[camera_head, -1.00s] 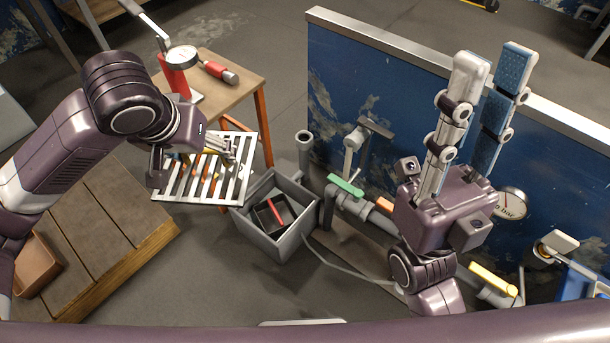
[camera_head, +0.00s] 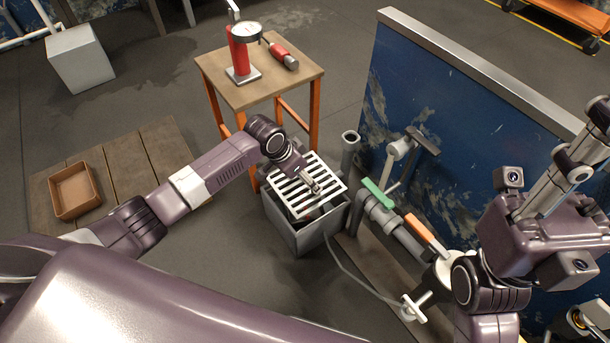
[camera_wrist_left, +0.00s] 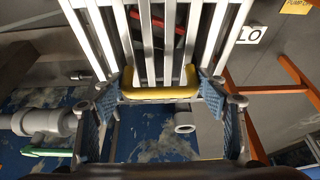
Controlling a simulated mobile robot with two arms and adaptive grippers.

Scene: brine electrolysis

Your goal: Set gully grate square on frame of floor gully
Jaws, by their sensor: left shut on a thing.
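The pale slatted gully grate (camera_head: 290,189) is held by my left gripper (camera_head: 312,186) over the grey box of the floor gully (camera_head: 318,236). In the left wrist view the blue-padded fingers (camera_wrist_left: 158,98) are shut on a yellow grip (camera_wrist_left: 160,84) at the grate's edge. The grate hides most of the opening and looks turned relative to the box; I cannot tell whether it touches the frame. Something red (camera_wrist_left: 162,40) shows beneath the slats. My right gripper, at the right edge of the head view, is partly cut off, with its fingertips out of frame.
A wooden stool (camera_head: 262,92) with a red gauge device (camera_head: 240,55) stands behind the gully. A grey upright pipe (camera_head: 350,150) stands close by its right, then pipework with a green handle (camera_head: 377,197) and the blue wall (camera_head: 450,125). A wooden platform (camera_head: 120,165) lies left.

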